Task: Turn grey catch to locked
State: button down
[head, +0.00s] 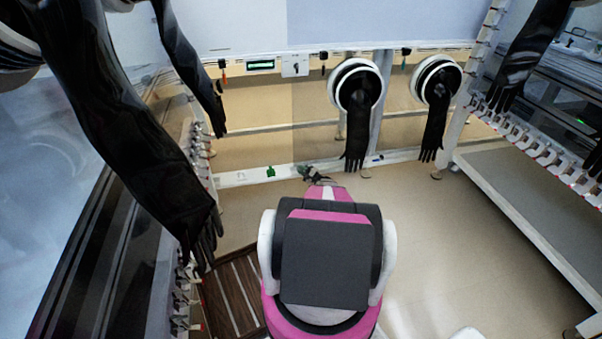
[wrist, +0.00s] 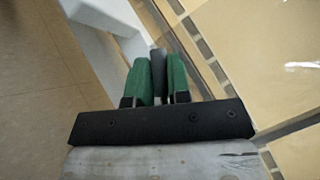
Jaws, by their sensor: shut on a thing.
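In the wrist view the grey catch (wrist: 158,62) is a narrow dark grey bar standing between the two green fingers of my gripper (wrist: 159,72). The fingers are shut on it, one on each side. Its lower part is hidden between the fingers. In the head view my gripper (head: 312,174) is small and far off, at the low white rail (head: 238,179). The catch cannot be made out there, and its setting or any locked mark cannot be read.
A green catch (head: 270,171) sits on the rail left of my gripper. Black gloves hang from round ports (head: 357,84) to the right, and a long black glove sleeve (head: 125,130) hangs at the left. A brown slatted mat (head: 235,295) lies at lower left. Floor at right is clear.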

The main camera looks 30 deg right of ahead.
jog(key=m+t, duration=0.1)
jog(key=d+r+m+t, duration=0.1)
jog(key=m+t, duration=0.1)
jog(key=shift+s+m, duration=0.1)
jog(key=shift+m, duration=0.2)
jog(key=m+t, duration=0.1)
jog(key=m+h, duration=0.1)
jog(key=m+t, duration=0.1)
jog(key=shift+s+d+r+m+t+h, duration=0.15)
jog(key=shift+d+r+m+t+h, duration=0.15)
jog(key=shift+d, duration=0.1)
jog(key=m+t+h, duration=0.1)
jog(key=m, duration=0.1)
jog(key=m+t+h, duration=0.1)
jog(key=m+h, duration=0.1)
jog(key=d+m+h, duration=0.1)
jog(key=shift+s+d+r+m+t, duration=0.1)
jog(key=shift+s+r+m+t, duration=0.15)
jog(key=shift+m+t, duration=0.15)
jog(key=shift+s+d+r+m+t+h, duration=0.1)
jog(key=shift+d+m+t+h, duration=0.1)
jog(key=shift+m+h, duration=0.8)
jog(key=shift+w+d+f+m+t+h, duration=0.1)
jog(key=shift+d+m+t+h, duration=0.1)
jog(key=shift+m+h, duration=0.8)
jog(key=shift+s+d+r+m+t+h, duration=0.1)
jog(key=shift+d+m+t+h, duration=0.1)
jog(key=shift+m+h, duration=1.2)
jog(key=shift+m, duration=0.1)
